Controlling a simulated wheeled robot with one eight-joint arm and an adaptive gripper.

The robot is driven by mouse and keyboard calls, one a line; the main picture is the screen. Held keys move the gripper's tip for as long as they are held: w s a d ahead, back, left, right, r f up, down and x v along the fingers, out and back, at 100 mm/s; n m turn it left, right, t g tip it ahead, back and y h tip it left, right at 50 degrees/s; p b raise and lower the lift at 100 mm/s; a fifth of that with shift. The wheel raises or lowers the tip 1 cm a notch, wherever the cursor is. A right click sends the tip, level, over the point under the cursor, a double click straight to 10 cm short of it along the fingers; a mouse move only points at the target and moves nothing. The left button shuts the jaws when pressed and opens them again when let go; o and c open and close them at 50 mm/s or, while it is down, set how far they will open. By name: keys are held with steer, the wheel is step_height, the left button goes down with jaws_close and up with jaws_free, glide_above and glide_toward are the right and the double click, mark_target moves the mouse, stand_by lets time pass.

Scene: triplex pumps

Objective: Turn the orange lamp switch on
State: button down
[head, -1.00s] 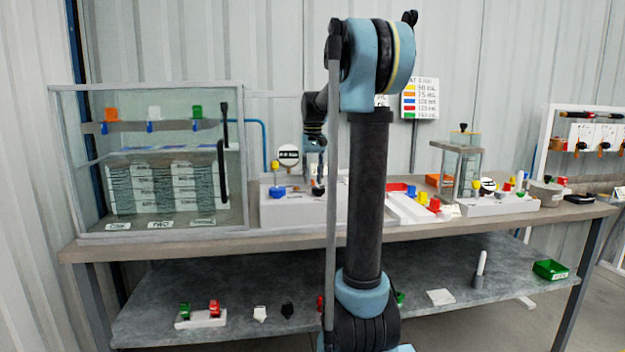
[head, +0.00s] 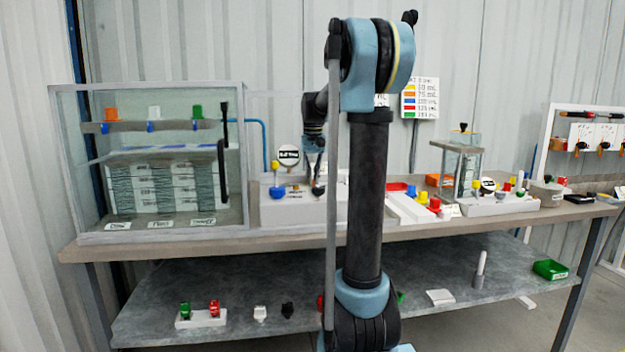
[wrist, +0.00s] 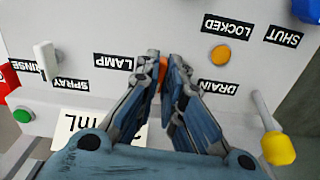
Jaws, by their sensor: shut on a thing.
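The orange lamp switch (wrist: 162,70) shows in the wrist view as a small orange piece on the white panel (wrist: 120,20), beside the upside-down LAMP label (wrist: 113,62). My gripper (wrist: 163,72) is shut on it, with a fingertip on either side. Most of the switch is hidden by the fingers, so I cannot tell its position. In the head view my gripper (head: 316,180) reaches down to the white panel box (head: 295,210) on the bench, partly behind my arm.
A round orange button (wrist: 220,53) sits right of the fingers, and a yellow-tipped lever (wrist: 277,147) stands at the lower right. A white lever (wrist: 46,58) and a green button (wrist: 23,115) are at the left. A glass tank (head: 150,165) stands left of the panel box.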

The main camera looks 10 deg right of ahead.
steer(key=m, duration=0.5)
steer(key=shift+a+m, duration=0.1)
steer(key=shift+m, duration=0.3)
steer(key=m, duration=0.4)
steer(key=shift+w+a+m, duration=0.1)
steer(key=shift+m, duration=0.6)
steer(key=c, duration=1.7)
jaws_free()
steer(key=shift+r, duration=0.1)
step_height(320, 180, up, 12)
steer(key=shift+w+f, duration=0.1)
steer(key=shift+f, duration=0.05)
